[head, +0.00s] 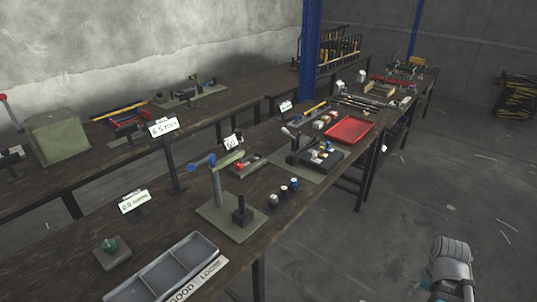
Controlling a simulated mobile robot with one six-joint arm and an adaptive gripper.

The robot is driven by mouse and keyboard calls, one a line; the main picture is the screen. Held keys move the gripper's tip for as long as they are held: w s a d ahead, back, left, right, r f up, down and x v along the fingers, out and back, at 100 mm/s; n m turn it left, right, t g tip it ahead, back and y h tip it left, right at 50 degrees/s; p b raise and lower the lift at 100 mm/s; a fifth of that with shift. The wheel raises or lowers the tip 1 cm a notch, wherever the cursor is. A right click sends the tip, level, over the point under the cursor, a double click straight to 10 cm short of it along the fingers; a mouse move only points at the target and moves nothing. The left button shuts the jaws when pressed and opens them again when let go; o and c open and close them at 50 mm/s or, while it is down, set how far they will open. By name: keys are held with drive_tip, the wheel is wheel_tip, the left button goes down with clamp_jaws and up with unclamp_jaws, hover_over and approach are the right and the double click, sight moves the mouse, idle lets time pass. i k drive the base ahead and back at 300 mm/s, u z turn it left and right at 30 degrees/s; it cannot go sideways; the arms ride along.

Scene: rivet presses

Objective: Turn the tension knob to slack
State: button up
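No knob in the head view is legibly marked as the tension knob. A small green knob (110,244) sits on a square grey-green block (113,254) at the near left of the front bench. A blue knob-like end (195,167) shows on the lever press (217,187), which stands on a grey-green plate. I cannot tell which of these is the tension knob, nor read any slack mark. Only a grey part of my arm (450,266) shows at the lower right, away from the bench. My gripper's fingers are not in view.
A grey divided tray (160,278) lies at the bench's near edge, with a sign in front. Card signs (134,202) stand around the press. A red tray (349,129) and small fixtures lie further back. A blue post (309,50) rises between benches.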

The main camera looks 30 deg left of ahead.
sight(238, 167)
drive_tip(key=z, duration=0.05)
drive_tip(key=i, duration=0.75)
drive_tip(key=u, duration=0.35)
drive_tip(key=i, duration=0.55)
drive_tip(key=u, duration=0.7)
drive_tip(key=i, duration=0.4)
drive_tip(key=u, duration=0.35)
drive_tip(key=k, duration=0.9)
drive_tip(key=u, duration=0.15)
drive_tip(key=i, duration=0.3)
